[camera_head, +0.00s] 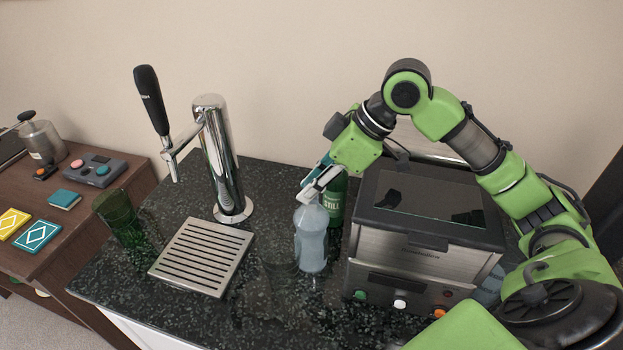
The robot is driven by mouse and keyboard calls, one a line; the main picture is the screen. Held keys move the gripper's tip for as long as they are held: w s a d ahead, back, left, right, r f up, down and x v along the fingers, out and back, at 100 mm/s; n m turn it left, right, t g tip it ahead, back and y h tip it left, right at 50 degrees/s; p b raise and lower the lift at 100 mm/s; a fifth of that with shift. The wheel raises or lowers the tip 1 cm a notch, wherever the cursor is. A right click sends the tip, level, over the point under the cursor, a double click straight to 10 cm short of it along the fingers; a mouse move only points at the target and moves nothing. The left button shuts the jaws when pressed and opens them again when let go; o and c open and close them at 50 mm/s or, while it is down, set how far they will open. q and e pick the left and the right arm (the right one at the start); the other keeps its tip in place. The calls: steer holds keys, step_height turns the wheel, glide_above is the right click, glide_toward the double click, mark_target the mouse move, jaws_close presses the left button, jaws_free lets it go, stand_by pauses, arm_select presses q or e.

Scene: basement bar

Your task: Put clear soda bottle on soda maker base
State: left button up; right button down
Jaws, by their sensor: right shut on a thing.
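The clear soda bottle (311,240) is pale bluish and stands upright at the middle of the dark stone counter, just left of a boxy silver appliance. My right gripper (316,190) reaches it from the upper right and is shut on its top; the fingers hide the cap and neck. Whether the bottle's bottom touches the counter is hard to tell. No part is clearly recognizable as the soda maker base. The silver appliance (421,267) has a black lid with a dark window and coloured buttons in front. My left gripper is not in view.
A green bottle (337,200) stands close behind the clear one. A chrome tap (222,165) with a black handle rises behind a slatted drip tray (203,256). A green glass (119,217) stands at the counter's left.

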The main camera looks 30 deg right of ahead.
steer(key=shift+r, duration=0.1)
steer(key=c, duration=2.2)
jaws_free()
steer(key=shift+f, duration=0.2)
steer(key=o, duration=0.3)
steer(key=shift+r, duration=0.1)
